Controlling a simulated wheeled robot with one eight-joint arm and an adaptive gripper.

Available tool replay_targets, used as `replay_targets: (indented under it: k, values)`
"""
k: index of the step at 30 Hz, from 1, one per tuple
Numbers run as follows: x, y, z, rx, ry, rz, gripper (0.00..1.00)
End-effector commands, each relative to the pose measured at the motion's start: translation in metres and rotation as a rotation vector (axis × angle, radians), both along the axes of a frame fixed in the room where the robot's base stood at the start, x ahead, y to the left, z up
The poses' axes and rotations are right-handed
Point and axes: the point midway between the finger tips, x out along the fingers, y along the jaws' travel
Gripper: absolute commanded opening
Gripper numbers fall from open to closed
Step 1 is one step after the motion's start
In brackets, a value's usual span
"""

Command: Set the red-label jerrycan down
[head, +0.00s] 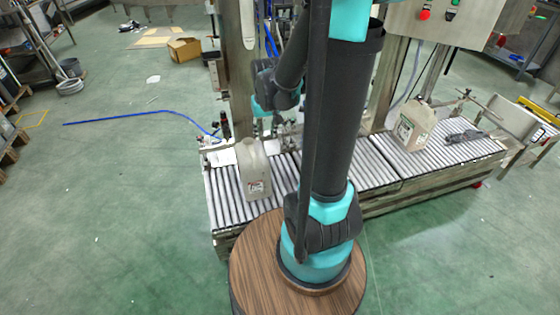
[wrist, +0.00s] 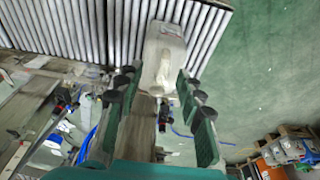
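A beige jerrycan (head: 253,178) with a small white label bearing dark reddish marks stands on the left part of the roller conveyor. It also shows in the wrist view (wrist: 164,45), upright on the rollers, with its pale neck and handle toward me. My gripper (wrist: 158,80) is open, its green-padded fingers apart on either side of the jerrycan's top end. I see gaps between the fingers and the jerrycan, and no grip on it. In the head view my arm covers much of the middle, and the fingers cannot be made out clearly.
The roller conveyor (head: 228,203) runs left to right. A second beige jerrycan (head: 414,126) with a greenish label stands on its right part, near dark items (head: 464,136). Machine posts and a control box (head: 455,22) rise behind. A blue hose (head: 130,116) lies on the open green floor.

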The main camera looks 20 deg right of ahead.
Motion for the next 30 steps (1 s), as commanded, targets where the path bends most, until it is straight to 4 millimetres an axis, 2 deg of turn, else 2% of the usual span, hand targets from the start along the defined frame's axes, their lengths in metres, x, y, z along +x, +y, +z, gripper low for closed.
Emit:
replay_targets:
  k: [1,6,12,18,30]
  values:
    - [-0.02,-0.002,0.002,0.0,-0.018,-0.001,0.38]
    - [-0.074,-0.008,0.001,-0.001,-0.081,-0.002,0.38]
    - [-0.121,-0.012,-0.01,-0.004,-0.139,-0.003,0.38]
    - [-0.138,-0.013,-0.016,-0.005,-0.163,-0.002,0.38]
    - [-0.138,-0.013,-0.016,-0.005,-0.164,-0.002,0.38]
